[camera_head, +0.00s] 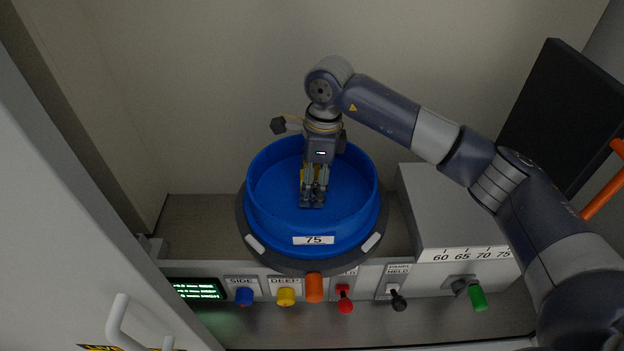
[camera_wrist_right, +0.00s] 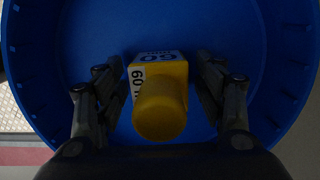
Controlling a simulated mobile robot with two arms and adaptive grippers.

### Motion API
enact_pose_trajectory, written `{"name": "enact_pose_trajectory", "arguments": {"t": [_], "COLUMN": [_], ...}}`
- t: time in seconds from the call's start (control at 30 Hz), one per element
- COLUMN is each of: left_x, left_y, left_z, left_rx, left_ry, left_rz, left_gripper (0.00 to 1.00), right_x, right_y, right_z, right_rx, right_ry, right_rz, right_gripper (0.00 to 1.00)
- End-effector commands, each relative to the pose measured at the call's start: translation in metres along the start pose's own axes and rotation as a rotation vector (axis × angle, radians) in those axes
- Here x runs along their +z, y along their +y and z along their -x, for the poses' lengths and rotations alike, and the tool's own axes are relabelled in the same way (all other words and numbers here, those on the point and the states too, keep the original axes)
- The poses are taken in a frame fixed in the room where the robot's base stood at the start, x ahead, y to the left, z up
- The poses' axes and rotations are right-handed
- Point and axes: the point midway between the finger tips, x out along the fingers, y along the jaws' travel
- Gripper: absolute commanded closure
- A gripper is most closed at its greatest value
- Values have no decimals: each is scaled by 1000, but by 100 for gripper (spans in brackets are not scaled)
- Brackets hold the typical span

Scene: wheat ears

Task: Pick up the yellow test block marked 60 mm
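The yellow test block (camera_wrist_right: 160,105) is inside the blue round tub (camera_head: 262,205). Its white labels read 60, and a round yellow knob on it faces the wrist camera. In the head view only a sliver of yellow shows behind the fingers of my right gripper (camera_head: 313,190). That gripper points down into the tub. In the right wrist view its fingers (camera_wrist_right: 160,85) stand on either side of the block, with narrow blue gaps showing between them and it. The block's underside is hidden. My left gripper is not in view.
The tub, labelled 75, sits on a dark round base (camera_head: 305,262). In front is a panel with blue (camera_head: 244,297), yellow (camera_head: 286,297), orange, red, black and green controls. A grey box (camera_head: 440,215) marked 60 to 75 stands right. A white door (camera_head: 70,220) is at left.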

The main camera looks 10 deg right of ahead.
Motion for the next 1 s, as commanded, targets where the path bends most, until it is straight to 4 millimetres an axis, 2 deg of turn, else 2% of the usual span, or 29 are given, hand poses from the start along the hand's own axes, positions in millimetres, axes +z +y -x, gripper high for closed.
{"name": "enact_pose_trajectory", "arguments": {"t": [0.03, 0.2, 0.57, 0.67, 1.0], "left_x": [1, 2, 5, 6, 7], "left_y": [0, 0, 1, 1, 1], "left_z": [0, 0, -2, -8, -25], "left_rx": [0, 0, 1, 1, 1], "left_ry": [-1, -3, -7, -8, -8], "left_rz": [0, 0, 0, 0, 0], "left_gripper": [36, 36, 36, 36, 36], "right_x": [0, 0, 1, 3, 10], "right_y": [0, 0, -1, -1, -1], "right_z": [0, 0, 5, 18, 83], "right_rx": [0, 0, -3, -5, -4], "right_ry": [0, 0, -2, -3, -2], "right_rz": [0, 0, 0, 2, 1], "right_gripper": [51, 86, 86, 86, 86]}}
